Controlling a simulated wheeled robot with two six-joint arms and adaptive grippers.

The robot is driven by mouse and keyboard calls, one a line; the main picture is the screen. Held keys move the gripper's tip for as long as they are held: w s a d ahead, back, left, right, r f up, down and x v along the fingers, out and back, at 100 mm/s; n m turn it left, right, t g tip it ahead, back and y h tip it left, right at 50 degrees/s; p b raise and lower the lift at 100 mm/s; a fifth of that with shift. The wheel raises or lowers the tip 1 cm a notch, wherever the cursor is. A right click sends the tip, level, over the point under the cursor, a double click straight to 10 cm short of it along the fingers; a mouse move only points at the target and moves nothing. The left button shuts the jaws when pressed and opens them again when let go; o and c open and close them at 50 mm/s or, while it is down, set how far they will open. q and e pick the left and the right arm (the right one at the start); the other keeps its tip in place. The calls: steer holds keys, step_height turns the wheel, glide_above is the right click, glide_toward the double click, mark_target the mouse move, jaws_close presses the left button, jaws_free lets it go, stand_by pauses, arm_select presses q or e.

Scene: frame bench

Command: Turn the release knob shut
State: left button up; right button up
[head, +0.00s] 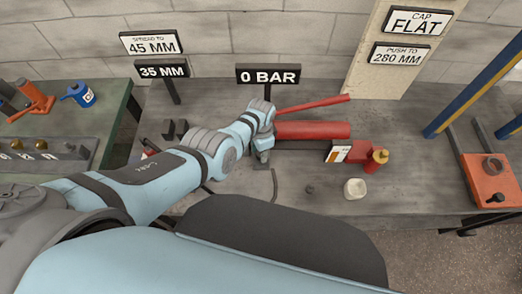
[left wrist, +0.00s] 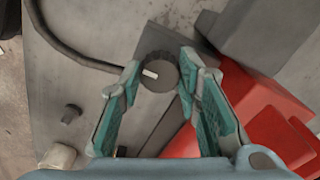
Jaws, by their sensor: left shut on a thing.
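The release knob (left wrist: 157,71) is dark, round and ridged, with a white mark across its top, on a grey block. In the left wrist view, my left gripper (left wrist: 160,75) has its teal fingers on either side of the knob, shut on it. In the head view, my left gripper (head: 263,156) points down at the left end of the red pump (head: 312,130), and the knob is hidden behind it. The sign above the pump reads 0 BAR (head: 268,74). My right gripper is not in view.
The pump's red lever (head: 312,104) slopes up over its cylinder. A dark hose (left wrist: 75,52) runs to the knob's block. A pale cap (head: 355,188) and a small dark peg (head: 309,189) stand in front. An orange piece (head: 490,178) is at the right.

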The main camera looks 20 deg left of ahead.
arm_select(q)
steer(key=o, duration=1.1)
steer(key=shift+o, duration=0.2)
steer(key=shift+w+r, duration=0.1)
steer(key=shift+r, duration=0.5)
step_height(320, 180, up, 11)
